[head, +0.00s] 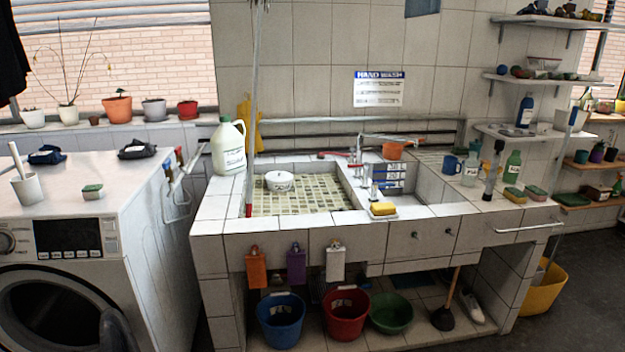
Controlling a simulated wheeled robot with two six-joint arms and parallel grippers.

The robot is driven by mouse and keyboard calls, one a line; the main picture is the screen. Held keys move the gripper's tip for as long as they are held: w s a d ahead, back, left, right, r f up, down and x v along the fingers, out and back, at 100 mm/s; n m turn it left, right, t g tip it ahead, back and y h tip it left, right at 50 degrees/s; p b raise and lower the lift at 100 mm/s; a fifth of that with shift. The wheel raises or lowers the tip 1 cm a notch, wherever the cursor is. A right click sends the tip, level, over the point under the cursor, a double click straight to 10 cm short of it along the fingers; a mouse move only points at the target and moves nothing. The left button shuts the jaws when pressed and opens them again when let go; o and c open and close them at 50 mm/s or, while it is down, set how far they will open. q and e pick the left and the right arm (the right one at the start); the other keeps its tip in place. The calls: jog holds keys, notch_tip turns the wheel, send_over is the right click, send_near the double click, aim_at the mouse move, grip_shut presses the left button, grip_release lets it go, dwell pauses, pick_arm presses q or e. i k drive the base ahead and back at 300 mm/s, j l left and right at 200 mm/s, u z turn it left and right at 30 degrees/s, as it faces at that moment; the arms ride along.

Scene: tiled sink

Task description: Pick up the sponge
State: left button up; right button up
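A yellow sponge (383,208) lies on a small pale dish at the front edge of the tiled sink counter (440,210), just below the tap. Other sponge-like blocks are in view. A green-topped one (93,190) sits on the washing machine at the left. A green and yellow one (515,195) and a green one (536,192) lie on the counter at the right. I cannot tell which one the task names. Neither of my grippers shows in the head view.
A white pot (279,181) stands in the large basin. A white jug (228,148) stands at the counter's left. A blue mug (452,165) and a green bottle (513,166) stand at the right. Buckets, including a red one (346,312), are below. The counter's front right is mostly clear.

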aim_at(94, 191)
jog(key=i, duration=0.6)
jog(key=i+u, duration=0.1)
jog(key=u, duration=0.8)
jog(key=i+l+u, duration=0.1)
jog(key=u, duration=0.35)
jog(key=l+u, duration=0.1)
jog(key=u, duration=0.35)
jog(key=i+l, duration=0.05)
